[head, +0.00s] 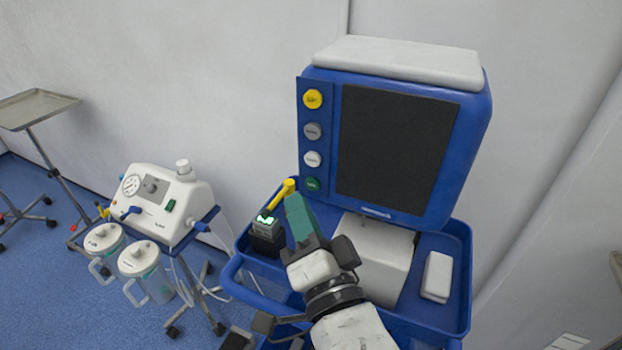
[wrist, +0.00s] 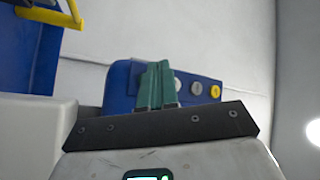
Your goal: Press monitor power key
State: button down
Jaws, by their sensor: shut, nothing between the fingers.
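The monitor (head: 480,130) is a blue unit with a dark, blank screen (head: 395,150). A column of round keys runs down its left side: yellow (head: 313,99), grey (head: 312,131), white (head: 311,159) and green (head: 312,184). Their labels are too small to read. My gripper (head: 292,200) has green fingers, shut and empty, just left of and slightly below the green key. I cannot tell the gap in depth. In the wrist view the shut fingers (wrist: 157,66) overlap the blue monitor (wrist: 120,80); the yellow key (wrist: 215,92) and a pale key (wrist: 197,88) show to their right.
The monitor stands on a blue cart (head: 462,240). A small black device with a green display (head: 266,232) and a yellow handle (head: 283,192) are close to my gripper. A white box (head: 437,276) lies right. A white suction unit (head: 160,200) stands left.

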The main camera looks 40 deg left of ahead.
jog(key=shift+s+d+p, duration=0.25)
jog(key=shift+s+p, duration=0.1)
jog(key=shift+s, duration=0.75)
jog(key=shift+s+d+p, duration=0.25)
jog(key=shift+s+p, duration=0.1)
jog(key=shift+s, duration=0.7)
